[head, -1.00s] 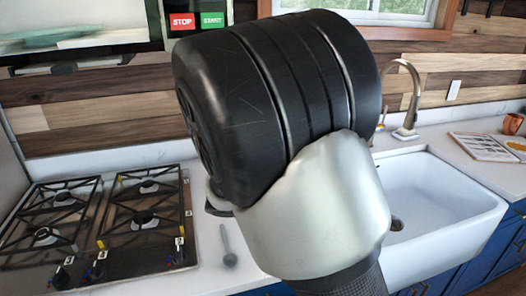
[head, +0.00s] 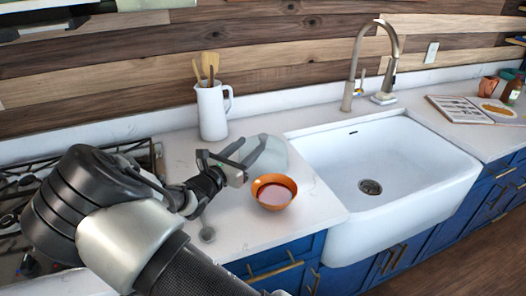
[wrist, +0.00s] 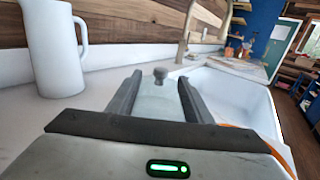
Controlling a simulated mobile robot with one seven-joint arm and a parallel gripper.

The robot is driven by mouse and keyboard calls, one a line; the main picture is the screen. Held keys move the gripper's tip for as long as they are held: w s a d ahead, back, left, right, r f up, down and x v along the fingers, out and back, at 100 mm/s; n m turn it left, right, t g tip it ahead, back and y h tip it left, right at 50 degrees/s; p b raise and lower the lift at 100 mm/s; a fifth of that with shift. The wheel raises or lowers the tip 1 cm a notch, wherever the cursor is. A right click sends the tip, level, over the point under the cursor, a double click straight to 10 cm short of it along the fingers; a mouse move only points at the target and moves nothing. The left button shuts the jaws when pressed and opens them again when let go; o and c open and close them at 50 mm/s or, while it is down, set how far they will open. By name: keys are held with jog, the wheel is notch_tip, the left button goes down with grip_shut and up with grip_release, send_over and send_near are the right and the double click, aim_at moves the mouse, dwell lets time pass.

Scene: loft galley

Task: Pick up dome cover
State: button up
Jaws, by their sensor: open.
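The dome cover (head: 274,156) is a pale, see-through dome on the white counter between the white pitcher and the sink. In the wrist view the dome cover (wrist: 158,104) shows with a grey knob (wrist: 160,74) on top. My gripper (head: 248,149) is open at the dome's left side, and its fingers partly hide it in the head view. In the wrist view my gripper (wrist: 160,82) has one finger on each side of the dome's visible part, with the knob seen between the tips. I cannot tell whether the fingers touch the glass.
An orange bowl (head: 273,204) with reddish contents stands just in front of the dome. A white pitcher (head: 212,112) with wooden utensils stands behind my gripper. A spoon (head: 207,234) lies near the front edge. The sink (head: 395,170) is at right, the stove (head: 143,152) at left.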

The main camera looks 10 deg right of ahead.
aim_at(260, 137)
jog(key=x, duration=0.8)
jog(key=shift+d+f, duration=0.1)
jog(key=shift+d, duration=0.1)
jog(key=c, duration=1)
